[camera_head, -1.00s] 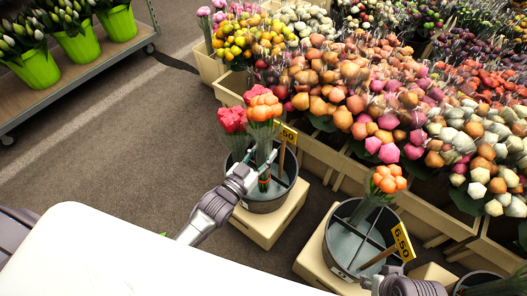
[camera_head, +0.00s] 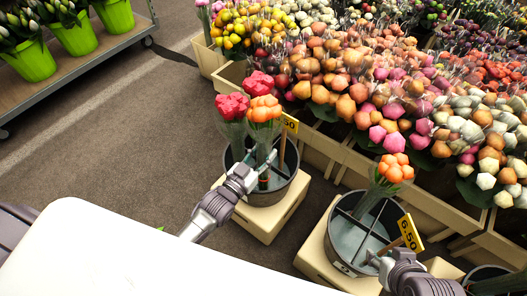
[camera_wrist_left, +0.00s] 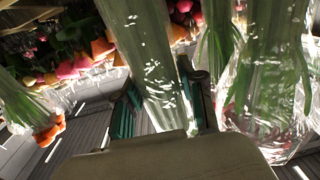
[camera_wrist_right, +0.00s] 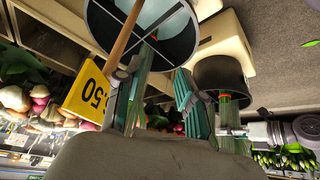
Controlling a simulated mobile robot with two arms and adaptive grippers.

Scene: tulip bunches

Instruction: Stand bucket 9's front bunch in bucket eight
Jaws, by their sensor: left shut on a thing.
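My left gripper (camera_head: 254,168) is shut on the stems of a wrapped orange bunch (camera_head: 264,108), which stands upright at the front of the left grey bucket (camera_head: 270,198). Its stems (camera_wrist_left: 155,70) lie between the fingers in the left wrist view. Two red bunches (camera_head: 232,106) stand behind and beside it. The right grey bucket (camera_head: 345,262) has dividers and one orange bunch (camera_head: 395,168) at its back. My right gripper (camera_head: 372,260) is open by this bucket's front rim. Its fingers are apart in the right wrist view (camera_wrist_right: 158,105). I cannot read the bucket numbers.
A yellow price sign (camera_head: 410,232) on a stick leans from the right bucket, close to my right gripper. Both buckets stand on pale crates (camera_head: 262,226). Dense flower crates fill the back. A trolley (camera_head: 75,78) with green pots is at upper left; the floor there is clear.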

